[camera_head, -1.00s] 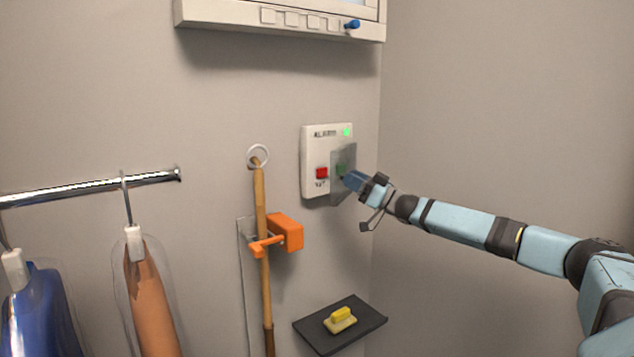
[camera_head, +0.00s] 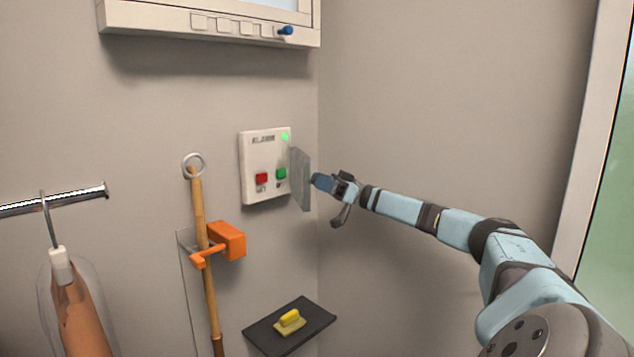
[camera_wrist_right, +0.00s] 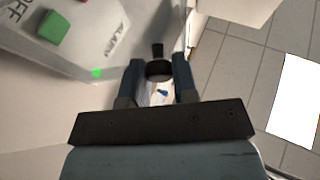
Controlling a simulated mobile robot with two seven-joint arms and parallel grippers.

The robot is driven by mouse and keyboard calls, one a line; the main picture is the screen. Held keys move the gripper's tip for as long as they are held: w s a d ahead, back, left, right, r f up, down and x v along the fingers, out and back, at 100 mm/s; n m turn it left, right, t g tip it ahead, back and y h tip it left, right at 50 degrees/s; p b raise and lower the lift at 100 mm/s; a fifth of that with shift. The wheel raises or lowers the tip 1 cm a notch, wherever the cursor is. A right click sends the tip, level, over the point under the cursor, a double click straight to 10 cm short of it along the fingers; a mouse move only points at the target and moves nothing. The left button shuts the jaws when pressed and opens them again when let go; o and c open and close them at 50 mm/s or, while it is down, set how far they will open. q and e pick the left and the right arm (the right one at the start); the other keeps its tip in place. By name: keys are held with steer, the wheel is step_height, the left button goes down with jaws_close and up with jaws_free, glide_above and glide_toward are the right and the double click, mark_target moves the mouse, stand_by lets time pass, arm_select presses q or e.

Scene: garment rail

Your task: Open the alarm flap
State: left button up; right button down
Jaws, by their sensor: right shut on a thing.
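The white alarm box (camera_head: 262,150) is on the wall, with a red button (camera_head: 261,179), a green button (camera_head: 281,173) and a lit green lamp (camera_head: 285,136). Its see-through grey flap (camera_head: 302,180) stands swung out at the box's right side, clear of both buttons. My right gripper (camera_head: 317,181) is at the flap's outer face. In the right wrist view its fingers (camera_wrist_right: 159,72) are closed around a dark round knob (camera_wrist_right: 158,70). The green button (camera_wrist_right: 53,28) and the lamp (camera_wrist_right: 96,72) also show there. My left gripper is not in view.
A wooden pole (camera_head: 205,260) stands in an orange clip (camera_head: 227,240) left of the box. A dark shelf (camera_head: 262,337) with a yellow sponge (camera_head: 290,320) is below. A white panel (camera_head: 210,24) hangs above. A rail (camera_head: 50,200) holds a garment. The right wall is bare.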

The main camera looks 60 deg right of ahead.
stand_by(0.3)
steer(key=c, duration=0.9)
jaws_free()
step_height(320, 180, up, 20)
